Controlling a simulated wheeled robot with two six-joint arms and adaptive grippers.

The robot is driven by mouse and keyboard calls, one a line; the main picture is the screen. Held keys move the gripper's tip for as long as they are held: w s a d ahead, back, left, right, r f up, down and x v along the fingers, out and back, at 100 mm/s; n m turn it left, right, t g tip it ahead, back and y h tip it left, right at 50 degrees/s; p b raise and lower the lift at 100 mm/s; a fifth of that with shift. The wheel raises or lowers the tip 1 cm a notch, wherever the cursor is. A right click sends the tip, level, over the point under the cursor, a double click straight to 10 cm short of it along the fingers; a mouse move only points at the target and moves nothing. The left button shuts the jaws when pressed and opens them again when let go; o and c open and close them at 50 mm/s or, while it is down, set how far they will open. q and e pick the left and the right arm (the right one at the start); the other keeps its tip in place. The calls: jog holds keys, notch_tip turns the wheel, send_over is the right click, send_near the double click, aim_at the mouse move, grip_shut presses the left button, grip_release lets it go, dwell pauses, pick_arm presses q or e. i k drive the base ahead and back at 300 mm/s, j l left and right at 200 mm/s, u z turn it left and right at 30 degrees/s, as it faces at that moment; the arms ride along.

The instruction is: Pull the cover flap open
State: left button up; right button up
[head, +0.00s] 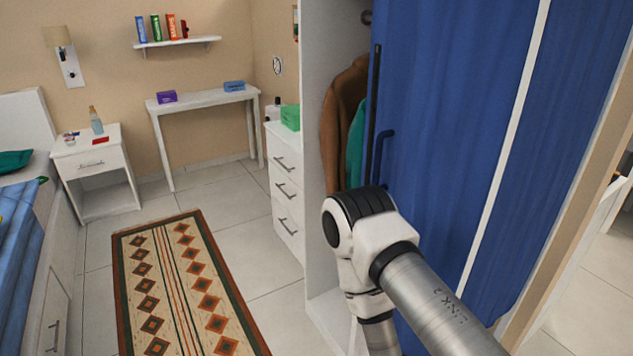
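The blue cover flap (450,120) hangs over the front of the wardrobe and fills the upper right middle of the head view. A long dark upright bar (375,105) runs along its left edge. A dark blue hooked handle (382,155) sits beside the bar. Neither gripper shows.
The white wardrobe side panel (313,120) stands left of the gap. A white drawer unit (285,180) with a green box (290,117) is beside it. A patterned rug (185,280) lies on the open floor at left. A bed (25,240) is at the far left.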

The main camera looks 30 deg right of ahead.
aim_at(453, 70)
jog(key=z, duration=1.4)
jog(key=i+l+z, duration=0.2)
